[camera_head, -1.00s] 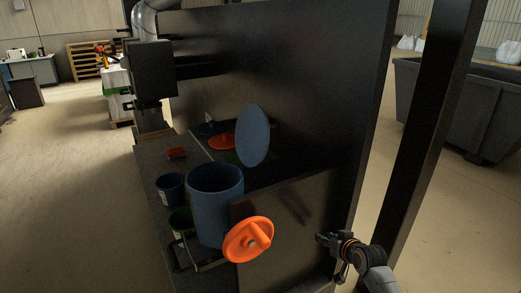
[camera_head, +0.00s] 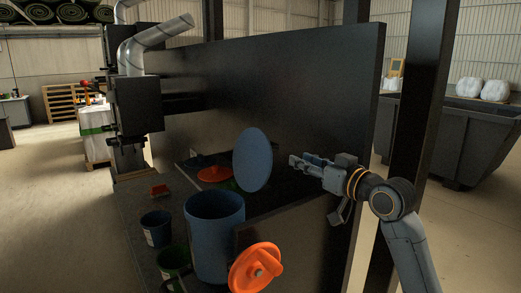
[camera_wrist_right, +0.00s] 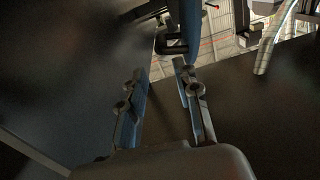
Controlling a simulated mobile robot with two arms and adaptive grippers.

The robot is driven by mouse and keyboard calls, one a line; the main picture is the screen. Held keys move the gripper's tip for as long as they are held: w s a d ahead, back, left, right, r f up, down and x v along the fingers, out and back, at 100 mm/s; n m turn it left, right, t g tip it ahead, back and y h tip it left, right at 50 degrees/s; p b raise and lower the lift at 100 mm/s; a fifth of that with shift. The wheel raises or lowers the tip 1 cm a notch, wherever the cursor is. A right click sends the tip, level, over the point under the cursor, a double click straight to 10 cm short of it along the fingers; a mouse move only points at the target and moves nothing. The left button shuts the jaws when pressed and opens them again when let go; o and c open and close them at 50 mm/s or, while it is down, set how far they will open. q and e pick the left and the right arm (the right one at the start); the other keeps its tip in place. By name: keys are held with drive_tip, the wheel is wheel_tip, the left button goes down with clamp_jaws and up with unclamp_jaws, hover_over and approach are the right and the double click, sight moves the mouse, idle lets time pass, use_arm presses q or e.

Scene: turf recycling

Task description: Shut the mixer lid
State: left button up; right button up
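The mixer is a blue drum (camera_head: 213,245) on the dark bench. Its round blue lid (camera_head: 253,160) stands upright, open, behind and to the right of the drum's mouth. My right gripper (camera_head: 298,163) is just right of the lid, apart from it, with its fingers pointing left toward it. In the right wrist view the two fingers (camera_wrist_right: 160,88) are spread with nothing between them, and a blue edge, likely the lid (camera_wrist_right: 177,35), shows beyond their tips. My left gripper is not in view.
An orange handwheel (camera_head: 256,267) is at the drum's front right. Blue (camera_head: 157,228) and green (camera_head: 174,262) buckets stand left of the drum. A tall dark panel (camera_head: 290,90) rises behind the bench, and a dark post (camera_head: 412,130) stands at the right.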

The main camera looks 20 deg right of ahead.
sight(278, 148)
drive_tip(key=p+x, duration=0.1)
drive_tip(key=x, duration=0.1)
drive_tip(key=p+x, duration=0.1)
drive_tip(key=x, duration=0.2)
drive_tip(key=p+x, duration=0.1)
drive_tip(key=x, duration=0.2)
drive_tip(key=shift+r, duration=0.35)
drive_tip(key=p+x, duration=0.1)
drive_tip(key=x, duration=0.3)
drive_tip(key=shift+f, duration=0.1)
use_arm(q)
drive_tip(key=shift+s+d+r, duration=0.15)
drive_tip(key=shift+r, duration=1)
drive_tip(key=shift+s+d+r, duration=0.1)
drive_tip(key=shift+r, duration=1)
use_arm(e)
drive_tip(key=shift+x, duration=0.75)
drive_tip(key=shift+f, duration=0.1)
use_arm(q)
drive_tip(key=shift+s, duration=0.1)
use_arm(e)
clamp_jaws()
